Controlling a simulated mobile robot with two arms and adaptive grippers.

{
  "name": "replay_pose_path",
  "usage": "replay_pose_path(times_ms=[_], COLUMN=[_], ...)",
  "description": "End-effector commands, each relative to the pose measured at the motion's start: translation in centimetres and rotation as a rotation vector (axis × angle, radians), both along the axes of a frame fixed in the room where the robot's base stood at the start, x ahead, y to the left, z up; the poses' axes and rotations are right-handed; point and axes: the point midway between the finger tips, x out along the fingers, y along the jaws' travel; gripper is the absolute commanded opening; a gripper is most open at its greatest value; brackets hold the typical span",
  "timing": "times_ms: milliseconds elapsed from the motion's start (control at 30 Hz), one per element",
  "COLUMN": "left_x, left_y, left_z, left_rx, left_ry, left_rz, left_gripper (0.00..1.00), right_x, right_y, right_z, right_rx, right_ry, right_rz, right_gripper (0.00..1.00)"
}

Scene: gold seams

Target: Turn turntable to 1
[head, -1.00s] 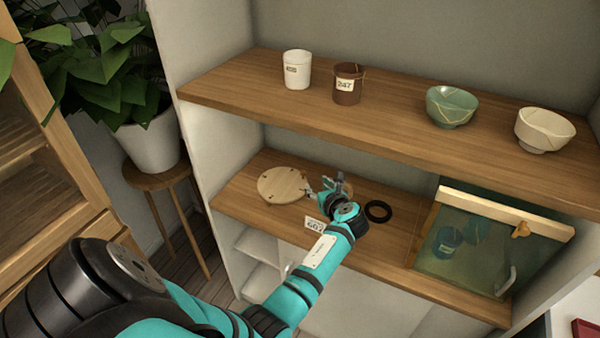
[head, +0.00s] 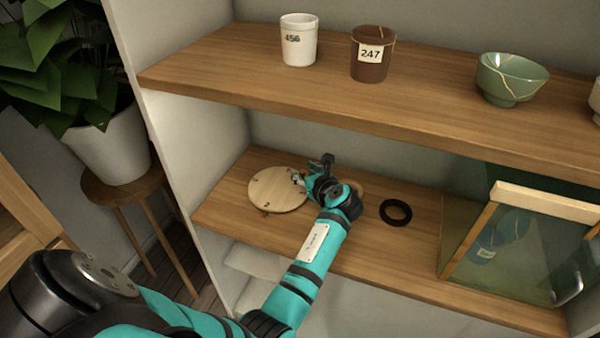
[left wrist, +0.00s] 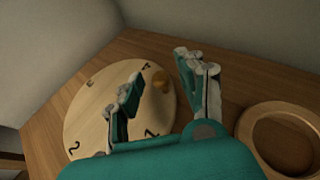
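The turntable (head: 272,192) is a round pale wooden disc lying on the lower shelf, left of centre in the head view. In the left wrist view the turntable (left wrist: 95,120) shows dark marks near its rim; a 2 is at the lower left, and the others are hard to read. A small wooden knob (left wrist: 161,82) stands near its right rim. My left gripper (head: 301,180) is at the disc's right edge. In the left wrist view my left gripper (left wrist: 160,78) is open, with its fingers apart on either side of the knob's line of sight. Contact cannot be told. My right gripper is out of view.
A wooden ring (left wrist: 290,135) lies right of the gripper, and a black ring (head: 396,212) farther right. A glass case (head: 510,245) stands at the right. The upper shelf (head: 230,80) overhangs, carrying a white cup (head: 298,45), a brown cup (head: 369,62) and a green bowl (head: 510,80).

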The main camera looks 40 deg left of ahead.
Motion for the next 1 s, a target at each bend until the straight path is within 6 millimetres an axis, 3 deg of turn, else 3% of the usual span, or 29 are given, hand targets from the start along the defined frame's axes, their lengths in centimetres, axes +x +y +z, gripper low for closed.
replay_pose_path(times_ms=[267, 567, 1000], left_x=[0.0, 0.01, -0.05], left_y=[-0.02, -0.01, -0.02], left_z=[0.02, -0.01, 0.07], left_rx=[0.0, 0.0, 0.0], left_ry=[0.0, 0.0, 0.001], left_rz=[0.0, 0.0, -0.006], left_gripper=[0.39, 0.0, 0.0], right_x=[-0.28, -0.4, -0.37], right_y=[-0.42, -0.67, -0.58], right_z=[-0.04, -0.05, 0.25], right_rx=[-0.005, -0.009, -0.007], right_ry=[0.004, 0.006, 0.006], right_rz=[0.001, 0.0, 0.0], right_gripper=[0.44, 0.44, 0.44])
